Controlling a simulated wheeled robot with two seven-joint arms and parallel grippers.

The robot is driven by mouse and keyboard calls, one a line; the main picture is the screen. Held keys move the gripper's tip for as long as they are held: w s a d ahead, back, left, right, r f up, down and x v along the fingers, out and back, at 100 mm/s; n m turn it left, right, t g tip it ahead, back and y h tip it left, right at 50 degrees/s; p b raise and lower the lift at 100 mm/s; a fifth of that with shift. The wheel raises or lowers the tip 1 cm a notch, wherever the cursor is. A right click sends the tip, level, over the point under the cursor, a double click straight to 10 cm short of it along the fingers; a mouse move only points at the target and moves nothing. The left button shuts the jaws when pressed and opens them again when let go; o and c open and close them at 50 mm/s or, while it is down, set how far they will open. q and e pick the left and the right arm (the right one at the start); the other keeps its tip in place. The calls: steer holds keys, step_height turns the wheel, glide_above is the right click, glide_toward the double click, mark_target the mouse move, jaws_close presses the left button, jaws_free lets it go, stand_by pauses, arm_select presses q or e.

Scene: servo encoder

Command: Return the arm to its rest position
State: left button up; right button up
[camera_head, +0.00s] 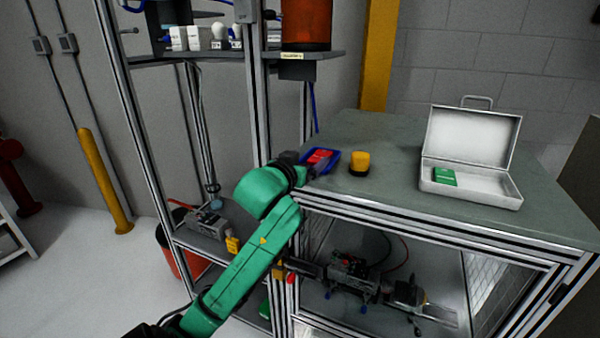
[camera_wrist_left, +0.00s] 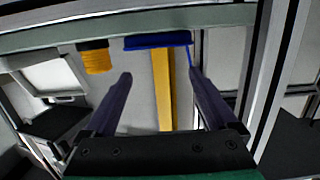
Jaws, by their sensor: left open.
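My green left arm rises from the bottom of the head view to the workbench's left front corner. Its dark left gripper (camera_head: 291,158) is beside a blue tray (camera_head: 334,165), and the arm partly hides it there. In the left wrist view the two dark fingers of the left gripper (camera_wrist_left: 159,75) are spread apart, with nothing between them. The blue tray's edge (camera_wrist_left: 158,41) shows beyond the fingers, at the top of that view. I cannot tell whether the gripper touches the tray. My right gripper is not in view.
The tray holds a red item (camera_head: 319,156). A yellow-and-black object (camera_head: 360,163) stands right of it, and an open white case (camera_head: 470,190) with a green item (camera_head: 444,176) lies further right. A metal-framed shelf (camera_head: 255,120) rises close to the arm. The bench's middle front is clear.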

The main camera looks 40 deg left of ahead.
arm_select(q)
steer(key=v, duration=0.4)
steer(key=shift+s+d+b, duration=0.1)
steer(key=shift+s+b, duration=0.2)
steer(key=shift+b, duration=0.1)
